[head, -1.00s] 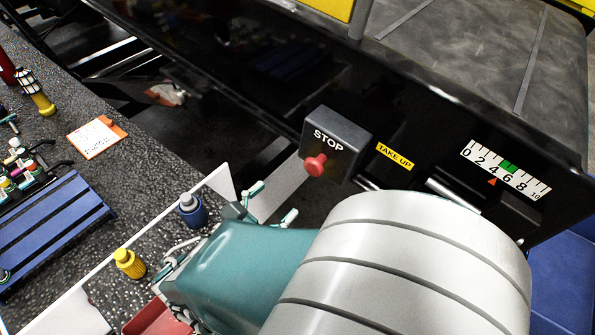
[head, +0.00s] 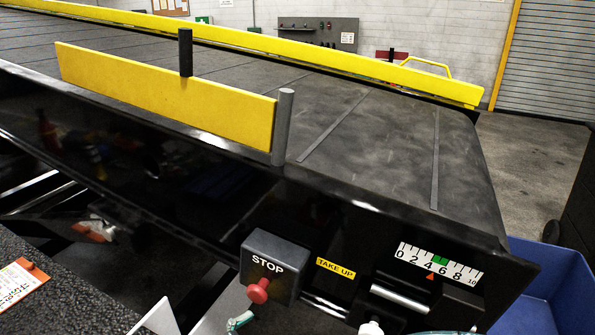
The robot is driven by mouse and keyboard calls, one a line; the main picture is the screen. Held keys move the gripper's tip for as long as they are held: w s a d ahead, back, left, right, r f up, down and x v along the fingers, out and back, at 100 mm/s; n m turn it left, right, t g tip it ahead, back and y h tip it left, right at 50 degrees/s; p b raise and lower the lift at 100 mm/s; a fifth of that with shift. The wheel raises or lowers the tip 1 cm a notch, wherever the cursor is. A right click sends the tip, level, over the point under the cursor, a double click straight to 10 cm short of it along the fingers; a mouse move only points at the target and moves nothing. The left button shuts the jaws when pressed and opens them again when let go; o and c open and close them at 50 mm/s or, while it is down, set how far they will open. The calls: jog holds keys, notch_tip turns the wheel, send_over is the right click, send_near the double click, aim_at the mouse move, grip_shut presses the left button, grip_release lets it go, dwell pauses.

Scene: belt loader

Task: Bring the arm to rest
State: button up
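Only a small teal part of my gripper (head: 240,321) shows at the bottom edge of the head view, below the red stop button. The rest of my gripper and most of my arm are out of the picture, so I cannot see whether the fingers are open or hold anything.
The belt loader's black side carries a STOP box (head: 274,266) with a red button (head: 258,291), a TAKE UP label (head: 336,268) and a scale (head: 440,262). A yellow guard board (head: 165,97) stands along the belt. A blue bin (head: 553,285) is at right, a dark bench (head: 60,265) at left.

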jog(key=s+d+r+m+g+y, duration=0.1)
jog(key=d+m+y, duration=0.4)
jog(key=d+m, duration=0.6)
jog(key=s+d+r+m+g+y, duration=0.2)
jog(key=s+d+m+g+y, duration=0.1)
jog(key=d+m, duration=0.8)
jog(key=shift+s+d+r+m+g+y, duration=0.3)
jog(key=shift+m+g+y, duration=0.6)
jog(key=shift+m+g, duration=0.5)
